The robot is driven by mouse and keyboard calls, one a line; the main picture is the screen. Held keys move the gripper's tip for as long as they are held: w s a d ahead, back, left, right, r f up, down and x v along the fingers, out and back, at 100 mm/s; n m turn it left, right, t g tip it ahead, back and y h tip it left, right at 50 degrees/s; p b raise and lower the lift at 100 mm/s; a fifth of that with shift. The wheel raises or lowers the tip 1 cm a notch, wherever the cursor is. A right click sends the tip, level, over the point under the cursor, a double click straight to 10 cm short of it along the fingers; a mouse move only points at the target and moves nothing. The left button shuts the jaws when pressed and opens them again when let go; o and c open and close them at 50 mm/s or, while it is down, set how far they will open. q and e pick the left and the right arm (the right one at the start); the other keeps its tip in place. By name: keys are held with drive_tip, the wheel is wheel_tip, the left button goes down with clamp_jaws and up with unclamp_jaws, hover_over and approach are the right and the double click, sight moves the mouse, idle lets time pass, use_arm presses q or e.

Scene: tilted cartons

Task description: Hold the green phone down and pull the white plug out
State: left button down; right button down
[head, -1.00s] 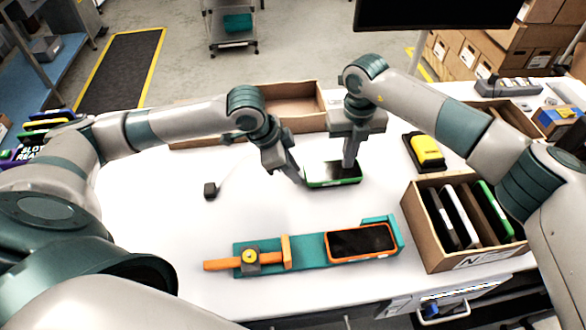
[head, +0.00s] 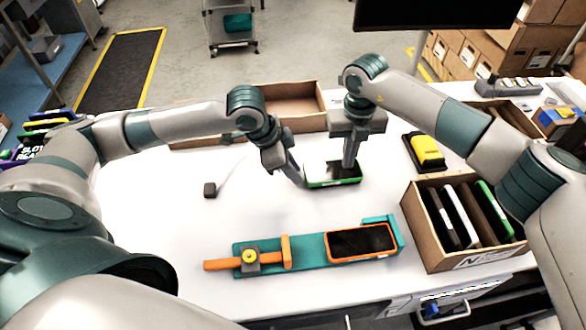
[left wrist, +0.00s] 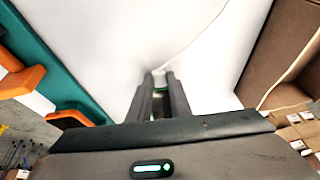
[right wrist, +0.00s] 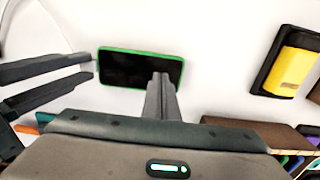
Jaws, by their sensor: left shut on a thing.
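The green phone (head: 333,175), green-edged with a dark screen, lies flat on the white table; it also shows in the right wrist view (right wrist: 140,68). My right gripper (head: 347,166) points down onto the phone, its fingers together; in the right wrist view (right wrist: 162,80) they cover part of the screen's right side. My left gripper (head: 301,183) is at the phone's left end. In the left wrist view its fingers (left wrist: 160,78) are closed around the small white plug (left wrist: 158,74), which they mostly hide. I cannot tell whether the plug is still in the phone.
A thin white cable (left wrist: 190,42) runs from the plug. A teal fixture (head: 308,252) with an orange phone lies in front. A carton (head: 445,258) of phones stands right, a yellow-black item (head: 427,152) behind it, an open carton (head: 293,103) at back.

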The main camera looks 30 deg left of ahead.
drive_tip(key=shift+f, duration=0.6)
use_arm(q)
drive_tip(key=shift+s+a, duration=0.55)
drive_tip(key=shift+a, duration=0.2)
drive_tip(key=shift+s+a, duration=0.55)
drive_tip(key=shift+a, duration=0.2)
idle(1.4)
drive_tip(key=shift+s+a, duration=0.4)
drive_tip(key=shift+a, duration=0.1)
use_arm(e)
drive_tip(key=shift+r, duration=0.1)
